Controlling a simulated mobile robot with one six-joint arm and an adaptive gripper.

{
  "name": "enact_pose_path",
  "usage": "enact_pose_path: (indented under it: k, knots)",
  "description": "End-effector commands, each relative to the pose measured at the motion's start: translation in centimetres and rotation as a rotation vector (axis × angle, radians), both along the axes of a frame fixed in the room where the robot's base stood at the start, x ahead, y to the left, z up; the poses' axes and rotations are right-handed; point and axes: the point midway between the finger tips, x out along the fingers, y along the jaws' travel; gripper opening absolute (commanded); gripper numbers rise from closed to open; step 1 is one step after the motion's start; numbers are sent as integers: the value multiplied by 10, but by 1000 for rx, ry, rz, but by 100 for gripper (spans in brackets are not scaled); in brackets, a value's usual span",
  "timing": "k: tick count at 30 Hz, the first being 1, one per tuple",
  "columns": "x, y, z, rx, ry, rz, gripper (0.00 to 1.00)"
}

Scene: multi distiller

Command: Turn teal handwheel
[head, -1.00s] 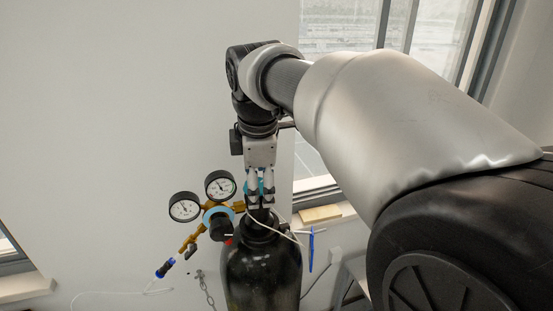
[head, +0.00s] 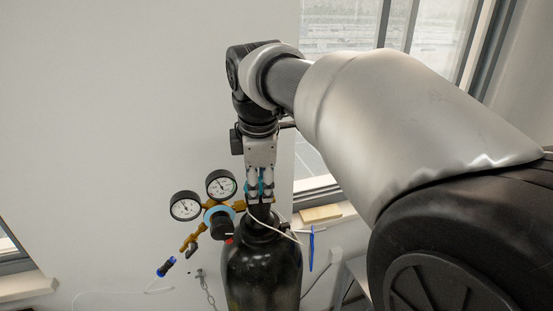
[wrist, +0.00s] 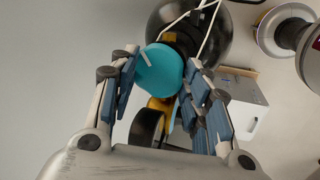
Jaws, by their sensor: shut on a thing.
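The teal handwheel (wrist: 160,71) sits on top of the black gas cylinder (head: 262,270). In the wrist view it is a round teal disc with a white mark near its upper left edge. My gripper (wrist: 163,72) points down from above, with one finger on each side of the handwheel, shut on it. In the head view a bit of the teal handwheel (head: 262,184) shows between the fingers of my gripper (head: 260,188). The fingers hide most of it there.
Two round gauges (head: 203,195) on a brass regulator (head: 190,241) stand close to the left of the fingers. A white cable (head: 281,230) loops over the cylinder. A plain wall is behind on the left, and a window sill (head: 325,212) is on the right.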

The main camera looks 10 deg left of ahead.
Motion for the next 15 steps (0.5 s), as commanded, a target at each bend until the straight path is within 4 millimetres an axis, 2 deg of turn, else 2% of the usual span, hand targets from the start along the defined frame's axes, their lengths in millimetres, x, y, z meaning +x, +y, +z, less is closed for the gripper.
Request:
enact_pose_path:
  k: [7,15]
  knots:
    - [1,1,2,0,-3,-84,20]
    - [1,3,3,1,-4,-272,19]
